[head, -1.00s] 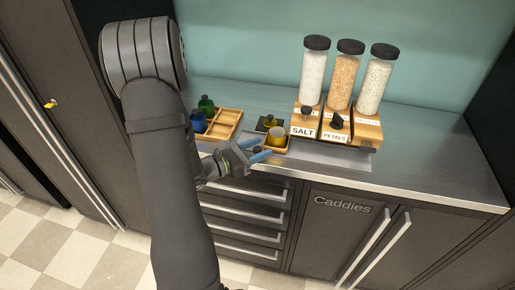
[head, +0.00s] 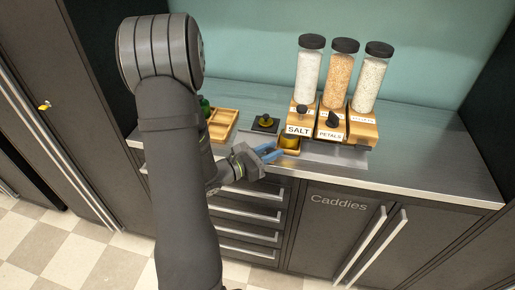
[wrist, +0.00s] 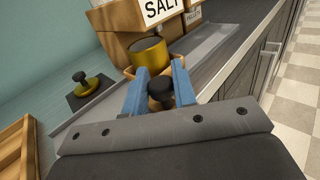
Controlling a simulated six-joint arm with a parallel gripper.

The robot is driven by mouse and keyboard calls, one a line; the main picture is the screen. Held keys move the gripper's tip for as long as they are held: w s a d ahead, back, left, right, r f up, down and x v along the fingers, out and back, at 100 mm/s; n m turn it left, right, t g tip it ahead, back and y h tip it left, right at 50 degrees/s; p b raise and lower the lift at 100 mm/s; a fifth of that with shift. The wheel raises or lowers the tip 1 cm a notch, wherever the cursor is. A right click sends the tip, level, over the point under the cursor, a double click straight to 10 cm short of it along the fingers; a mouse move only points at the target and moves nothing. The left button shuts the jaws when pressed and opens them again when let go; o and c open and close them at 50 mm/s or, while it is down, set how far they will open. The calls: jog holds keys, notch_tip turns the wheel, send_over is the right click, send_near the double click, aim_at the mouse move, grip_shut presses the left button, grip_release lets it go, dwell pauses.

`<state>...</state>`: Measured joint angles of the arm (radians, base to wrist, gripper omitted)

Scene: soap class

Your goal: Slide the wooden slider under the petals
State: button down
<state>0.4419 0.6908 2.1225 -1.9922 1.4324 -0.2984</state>
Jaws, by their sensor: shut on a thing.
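The wooden slider (head: 289,152) sits on the metal track at the counter's front and carries a gold cup (head: 290,141). In the wrist view the cup (wrist: 149,52) stands on the slider (wrist: 142,73), just in front of the salt dispenser. My gripper (head: 278,153) reaches in from the left. Its blue fingers (wrist: 160,92) are shut on the slider's black knob (wrist: 159,88). The petals dispenser (head: 331,134) stands in the middle of the row, to the right of the slider, with a clear jar (head: 338,83) of orange-tan flakes.
The salt dispenser (head: 298,129) is left of petals; a third dispenser (head: 363,125) is right. The metal track (head: 335,154) is clear to the slider's right. A dark square plate with a gold lid (head: 265,121) and a wooden tray (head: 222,124) lie left.

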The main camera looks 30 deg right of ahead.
jog(key=s+d, duration=0.8)
jog(key=shift+s+d, duration=0.1)
jog(key=c, duration=1.2)
grip_release()
jog(key=a, duration=1.7)
jog(key=shift+a, duration=0.2)
jog(key=shift+a, duration=0.1)
jog(key=shift+a, duration=1.9)
jog(key=shift+s+a+r, duration=0.25)
jog(key=shift+a+r, duration=0.2)
jog(key=shift+r, duration=0.4)
jog(key=shift+s+a+r, duration=0.2)
jog(key=shift+a+r, duration=0.2)
jog(key=shift+r, duration=0.4)
jog(key=shift+s+a+r, duration=0.25)
jog(key=shift+a+r, duration=0.2)
jog(key=shift+r, duration=0.4)
